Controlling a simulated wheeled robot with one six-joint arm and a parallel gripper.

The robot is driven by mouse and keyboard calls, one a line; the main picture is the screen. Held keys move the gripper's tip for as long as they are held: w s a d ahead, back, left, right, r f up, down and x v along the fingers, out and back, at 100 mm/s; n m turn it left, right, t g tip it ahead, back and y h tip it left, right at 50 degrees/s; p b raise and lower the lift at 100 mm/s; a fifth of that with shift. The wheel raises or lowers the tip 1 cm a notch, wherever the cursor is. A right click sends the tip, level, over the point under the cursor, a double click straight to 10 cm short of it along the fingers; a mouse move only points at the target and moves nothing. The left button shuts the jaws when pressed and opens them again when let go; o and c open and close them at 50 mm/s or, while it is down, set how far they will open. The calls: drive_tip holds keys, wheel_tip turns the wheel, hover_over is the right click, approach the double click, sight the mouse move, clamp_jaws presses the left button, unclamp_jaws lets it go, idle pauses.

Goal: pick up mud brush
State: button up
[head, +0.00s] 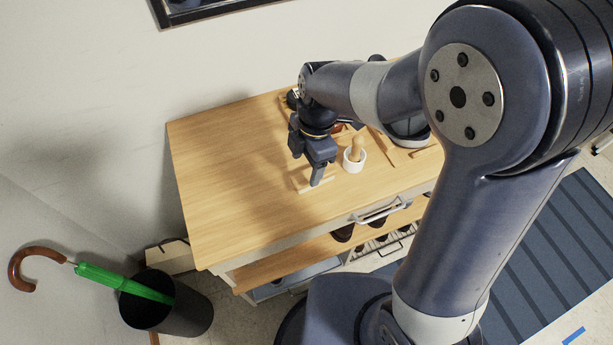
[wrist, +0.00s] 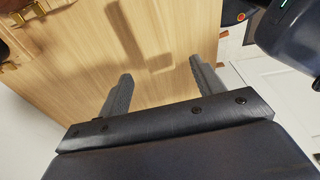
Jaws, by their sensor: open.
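A white cup (head: 355,164) with a wooden stick in it stands just right of my gripper. Flat wooden pieces lie further right. The cabinet top's left part is clear. A black bin (head: 185,312) with a green umbrella (head: 125,283) stands on the floor at lower left.

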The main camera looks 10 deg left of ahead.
sight(305, 175)
drive_tip(key=shift+w+a+f+p, duration=0.1)
drive_tip(key=shift+f+p, duration=0.2)
drive_tip(key=shift+f, duration=1.2)
drive_tip(key=shift+a+f+p, duration=0.1)
drive_tip(key=shift+f+p, duration=0.2)
drive_tip(key=shift+f, duration=1.2)
drive_tip(key=shift+c, duration=0.3)
drive_tip(key=c, duration=1)
drive_tip(key=shift+c, duration=0.2)
drive_tip(key=shift+r, duration=0.1)
